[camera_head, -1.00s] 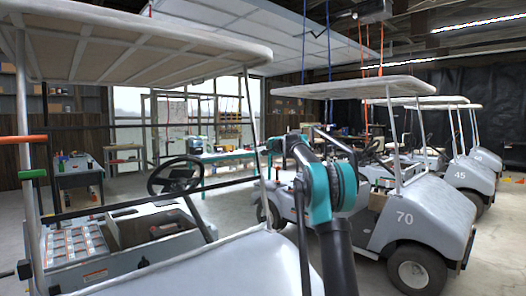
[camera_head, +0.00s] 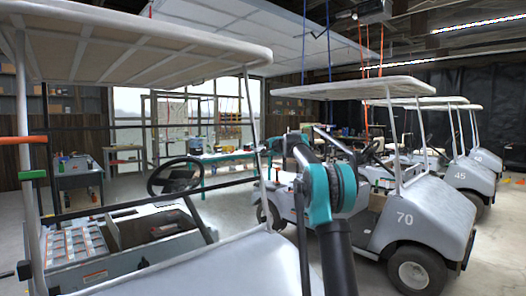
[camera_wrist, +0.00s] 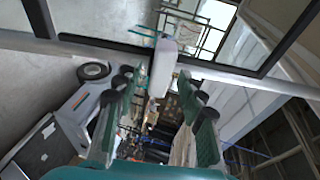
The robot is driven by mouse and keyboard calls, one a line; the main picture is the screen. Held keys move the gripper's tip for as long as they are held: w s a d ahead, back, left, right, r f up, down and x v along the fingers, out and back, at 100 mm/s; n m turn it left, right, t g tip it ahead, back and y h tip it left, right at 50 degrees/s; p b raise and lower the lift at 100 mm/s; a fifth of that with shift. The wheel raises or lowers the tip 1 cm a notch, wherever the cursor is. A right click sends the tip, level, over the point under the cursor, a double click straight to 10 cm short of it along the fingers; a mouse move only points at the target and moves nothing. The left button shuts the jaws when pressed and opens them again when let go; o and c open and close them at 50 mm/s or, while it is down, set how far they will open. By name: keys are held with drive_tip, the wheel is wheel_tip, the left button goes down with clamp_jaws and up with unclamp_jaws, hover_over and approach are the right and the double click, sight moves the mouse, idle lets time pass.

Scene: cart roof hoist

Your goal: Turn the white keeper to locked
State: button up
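In the wrist view a white block (camera_wrist: 164,62), which looks like the white keeper, sits at a dark crossbar where a pale post meets it. My gripper (camera_wrist: 160,90) points at it with its two green, dark-padded fingers spread apart. The block's lower end appears between the fingertips; I cannot tell whether they touch it. Nothing is held. Whether the keeper is turned to locked cannot be read. In the head view I cannot make out the keeper, and my own arm hides part of that area.
A cart with a pale roof (camera_head: 140,40) fills the left foreground. Orange (camera_head: 23,139) and green (camera_head: 32,174) handles stick out from its left post. The cart marked 70 (camera_head: 405,215) stands to the right, with more carts behind. A teal-edged workbench (camera_head: 222,157) is at the back.

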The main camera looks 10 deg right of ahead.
drive_tip(key=shift+s, duration=0.1)
drive_tip(key=v, duration=1.1)
drive_tip(key=shift+s, duration=0.35)
drive_tip(key=shift+s+d, duration=0.1)
drive_tip(key=s+a+f+n+g, duration=0.2)
drive_tip(key=s+a+f+n, duration=0.1)
drive_tip(key=s+f, duration=0.4)
drive_tip(key=s+a+f+n+g, duration=0.2)
drive_tip(key=s+f, duration=0.5)
drive_tip(key=f, duration=0.1)
drive_tip(key=s+d+f+n+g+h, duration=0.1)
drive_tip(key=s+f+n+g+h, duration=0.1)
drive_tip(key=s+f, duration=0.9)
drive_tip(key=s+d+f+n+g+h, duration=0.2)
drive_tip(key=s+f, duration=1)
drive_tip(key=s, duration=0.6)
drive_tip(key=s+d+f+n+g+h, duration=0.1)
drive_tip(key=s+f+n, duration=0.3)
drive_tip(key=s+f, duration=0.8)
drive_tip(key=s+g+h, duration=0.1)
drive_tip(key=s, duration=0.1)
drive_tip(key=shift+s+d, duration=0.3)
drive_tip(key=shift+d, duration=0.1)
